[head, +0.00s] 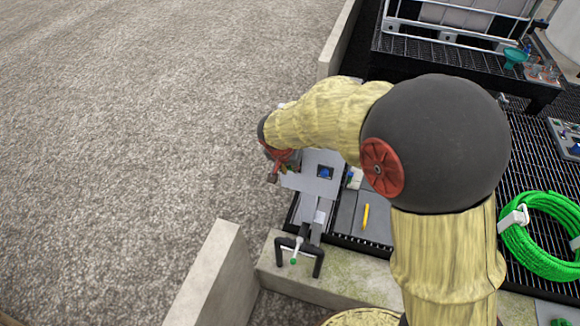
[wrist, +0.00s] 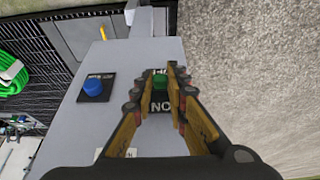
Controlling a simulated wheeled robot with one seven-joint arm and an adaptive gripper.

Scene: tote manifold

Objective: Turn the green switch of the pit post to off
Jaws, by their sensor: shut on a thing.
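The pit post is a light grey box (head: 327,158), whose flat face (wrist: 112,124) fills the middle of the wrist view. The green switch (wrist: 158,83) is a green knob on that face, with white lettering on dark plates around it. My gripper (wrist: 163,84) is shut on the green switch, one finger on each side. Which way the switch points I cannot tell. In the head view my gripper (head: 281,164) is at the post's left side, and the green switch is not clearly visible there. A blue knob (wrist: 93,86) on a black plate sits left of it, also seen in the head view (head: 325,172).
A concrete kerb (head: 225,275) and a dark pipe frame with a green-tipped lever (head: 293,261) stand in front of the post. A yellow item (head: 366,216) lies on grey panels to the right. A green hose coil (head: 545,235) lies on black grating. Gravel ground at left is clear.

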